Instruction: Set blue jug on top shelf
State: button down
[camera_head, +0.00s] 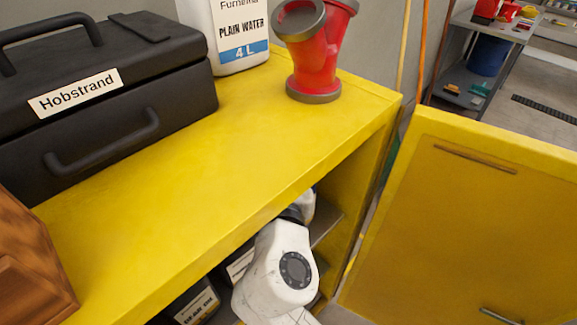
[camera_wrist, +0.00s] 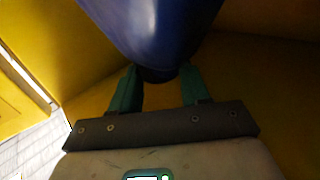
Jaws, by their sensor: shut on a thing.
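The blue jug (camera_wrist: 150,30) fills the top middle of the wrist view, seen close up. My gripper (camera_wrist: 160,88) is shut on it, with one green finger on each side of its lower part. In the head view my white arm reaches into the open yellow cabinet (camera_head: 215,190), below its top. A grey shelf (camera_head: 327,222) shows inside, beside my arm. I cannot tell whether the jug touches a shelf.
The yellow cabinet door (camera_head: 465,215) stands open at the right. Labelled boxes (camera_head: 195,303) sit low inside the cabinet. On its top stand a black toolbox (camera_head: 100,90), a white water canister (camera_head: 232,35), a red pipe fitting (camera_head: 315,55) and a brown wooden object (camera_head: 30,265).

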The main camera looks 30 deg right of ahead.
jog(key=shift+w+r, duration=0.25)
jog(key=shift+w, duration=0.4)
jog(key=shift+f, duration=0.95)
jog(key=c, duration=0.5)
grip_release()
jog(key=shift+f, duration=0.15)
jog(key=shift+c, duration=0.2)
